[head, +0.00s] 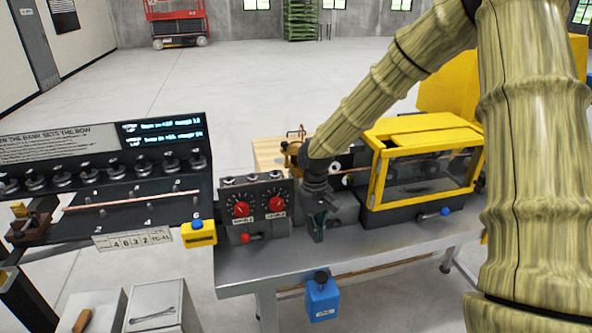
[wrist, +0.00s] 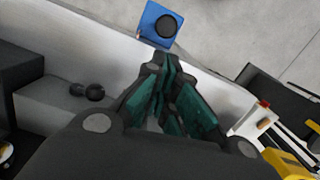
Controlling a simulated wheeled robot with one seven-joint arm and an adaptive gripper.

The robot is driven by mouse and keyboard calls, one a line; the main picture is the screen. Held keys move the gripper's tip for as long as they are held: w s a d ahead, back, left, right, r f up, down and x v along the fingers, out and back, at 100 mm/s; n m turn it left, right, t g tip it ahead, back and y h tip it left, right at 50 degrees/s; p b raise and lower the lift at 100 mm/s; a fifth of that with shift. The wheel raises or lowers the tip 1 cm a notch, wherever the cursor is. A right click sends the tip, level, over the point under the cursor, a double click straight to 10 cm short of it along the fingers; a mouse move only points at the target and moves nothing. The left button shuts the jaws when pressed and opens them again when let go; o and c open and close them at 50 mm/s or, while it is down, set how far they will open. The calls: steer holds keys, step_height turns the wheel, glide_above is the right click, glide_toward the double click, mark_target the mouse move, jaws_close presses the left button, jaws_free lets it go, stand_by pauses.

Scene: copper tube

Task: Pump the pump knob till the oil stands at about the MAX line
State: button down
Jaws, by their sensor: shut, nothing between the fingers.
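A blue box (head: 322,303) with a black round knob (head: 321,276) on top hangs at the front edge of the bench, and I take it for the oil pump. In the wrist view the blue box (wrist: 150,17) and its black knob (wrist: 165,25) show just beyond my fingertips. My gripper (head: 318,232) points down over the bench, behind and above the box, apart from the knob. In the wrist view my gripper (wrist: 161,75) is shut and empty. The box's front has a pale label too small to read. I cannot make out the oil level or a MAX line.
A control panel with two red dials (head: 240,209) stands left of my gripper. A yellow-framed machine guard (head: 375,170) stands to its right. A sloped board with a copper tube (head: 130,201) is at the left. The floor (head: 240,75) behind is open.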

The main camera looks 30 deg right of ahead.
stand_by(0.5)
steer(key=s+d+n+t+y+b, duration=0.1)
steer(key=s+d+n+y+b, duration=0.1)
steer(key=n, duration=0.6)
steer(key=s+d+r+n+t+y+b, duration=0.1)
steer(key=s+d+n+y+b, duration=0.2)
steer(key=d+n+y+b, duration=0.2)
steer(key=n+y, duration=0.1)
steer(key=n, duration=0.2)
steer(key=shift+s+r+t+y, duration=0.3)
steer(key=shift+s+t, duration=0.05)
steer(key=shift+t, duration=0.05)
steer(key=shift+f, duration=0.1)
